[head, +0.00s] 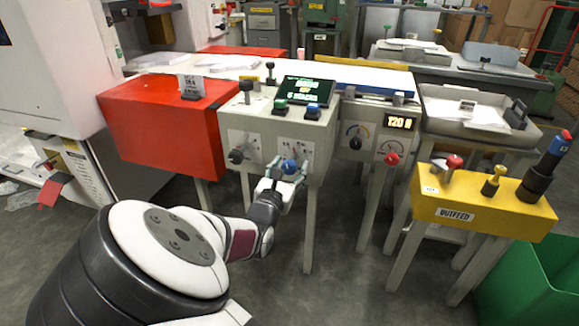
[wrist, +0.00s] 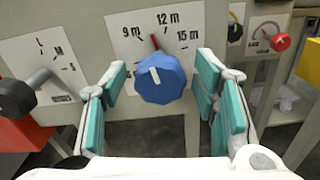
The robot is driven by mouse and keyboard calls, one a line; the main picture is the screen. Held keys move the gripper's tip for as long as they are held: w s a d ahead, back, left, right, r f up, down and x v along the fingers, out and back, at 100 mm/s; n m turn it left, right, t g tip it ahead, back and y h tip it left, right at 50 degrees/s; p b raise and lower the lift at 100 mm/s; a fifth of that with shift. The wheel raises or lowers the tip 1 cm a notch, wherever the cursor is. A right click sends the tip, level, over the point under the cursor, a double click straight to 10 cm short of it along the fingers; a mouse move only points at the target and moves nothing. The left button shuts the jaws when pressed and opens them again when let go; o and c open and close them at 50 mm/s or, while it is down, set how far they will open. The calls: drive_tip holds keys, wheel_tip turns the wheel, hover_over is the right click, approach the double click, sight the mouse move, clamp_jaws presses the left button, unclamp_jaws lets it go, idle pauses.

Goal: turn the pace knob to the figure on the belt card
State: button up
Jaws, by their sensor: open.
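The blue faceted knob (wrist: 165,84) is on a white dial plate (wrist: 118,32) marked 9 m, 12 m and 15 m. A short white line on the knob points up and slightly left; a red mark stands just below 12 m. In the head view the knob (head: 290,166) is on the front of the grey console. My gripper (head: 284,174) is open at the knob, with teal pads to its left and right in the wrist view; gaps show and it is not gripped.
A black-handled lever (wrist: 34,87) is left of the knob. A red knob (head: 391,158) and a lit display (head: 401,122) are to the right. A green text screen (head: 305,91) and push buttons top the console. A yellow outfeed stand (head: 481,205) is at right.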

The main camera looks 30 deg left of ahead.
drive_tip(key=shift+c, duration=0.4)
drive_tip(key=c, duration=1.1)
drive_tip(key=shift+r+p, duration=0.1)
drive_tip(key=shift+p, duration=0.35)
drive_tip(key=n+p, duration=0.3)
drive_tip(key=p, duration=0.2)
drive_tip(key=shift+r+n, duration=0.1)
drive_tip(key=shift+n, duration=0.3)
drive_tip(key=n+p, duration=0.4)
drive_tip(key=shift+n+p, duration=0.3)
drive_tip(key=shift+p, duration=0.05)
drive_tip(key=n+p, duration=0.2)
drive_tip(key=n, duration=0.2)
drive_tip(key=shift+n, duration=0.3)
drive_tip(key=n, duration=0.1)
drive_tip(key=n+p, duration=0.1)
drive_tip(key=n, duration=0.1)
drive_tip(key=n+p, duration=0.1)
drive_tip(key=shift+f+n, duration=0.25)
drive_tip(key=shift+n, duration=0.35)
